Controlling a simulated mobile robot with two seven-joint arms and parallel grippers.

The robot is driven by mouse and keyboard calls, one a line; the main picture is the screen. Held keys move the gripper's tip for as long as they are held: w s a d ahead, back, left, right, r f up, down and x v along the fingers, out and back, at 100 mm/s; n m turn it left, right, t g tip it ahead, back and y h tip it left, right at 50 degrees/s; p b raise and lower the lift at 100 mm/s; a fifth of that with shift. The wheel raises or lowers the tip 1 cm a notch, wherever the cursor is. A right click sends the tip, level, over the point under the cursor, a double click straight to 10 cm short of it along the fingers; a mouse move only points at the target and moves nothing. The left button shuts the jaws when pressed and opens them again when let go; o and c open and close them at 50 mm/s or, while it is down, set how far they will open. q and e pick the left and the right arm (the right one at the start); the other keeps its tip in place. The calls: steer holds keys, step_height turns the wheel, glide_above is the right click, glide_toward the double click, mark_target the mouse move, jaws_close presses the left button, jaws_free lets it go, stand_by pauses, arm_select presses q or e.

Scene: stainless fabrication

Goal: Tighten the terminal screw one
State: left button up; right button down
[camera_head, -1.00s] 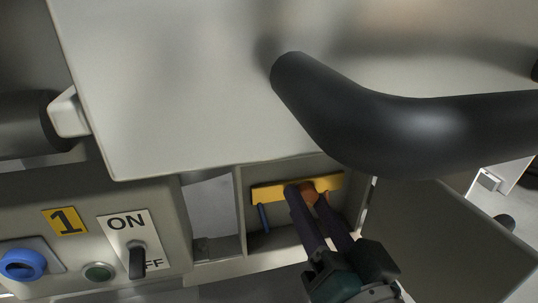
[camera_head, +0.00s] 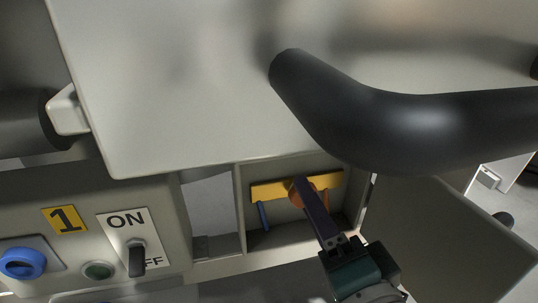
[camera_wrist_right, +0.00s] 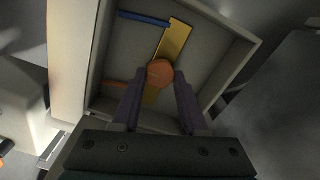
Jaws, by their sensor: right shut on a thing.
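The terminal screw one has an orange-brown round head, seen in the right wrist view (camera_wrist_right: 160,73) and partly in the head view (camera_head: 295,197). It sits on a yellow bar (camera_head: 268,190) inside an open box recess. My right gripper (camera_head: 298,187) reaches into the recess with its dark fingers at the screw. In the right wrist view its fingers (camera_wrist_right: 160,88) stand on both sides of the screw head, shut on it. My left gripper is not in view.
A blue wire (camera_head: 263,216) hangs below the bar, left of the screw. An open door panel (camera_head: 450,235) stands to the right of the recess. A panel at left carries an ON/OFF switch (camera_head: 137,262), a green button (camera_head: 98,271) and a blue knob (camera_head: 22,264).

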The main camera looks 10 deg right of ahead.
stand_by(0.5)
steer(key=shift+c, duration=2.2)
jaws_free()
steer(key=shift+s, duration=0.1)
steer(key=s+p, duration=0.3)
steer(key=s, duration=0.6)
steer(key=shift+s+d, duration=0.15)
steer(key=shift+s, duration=0.25)
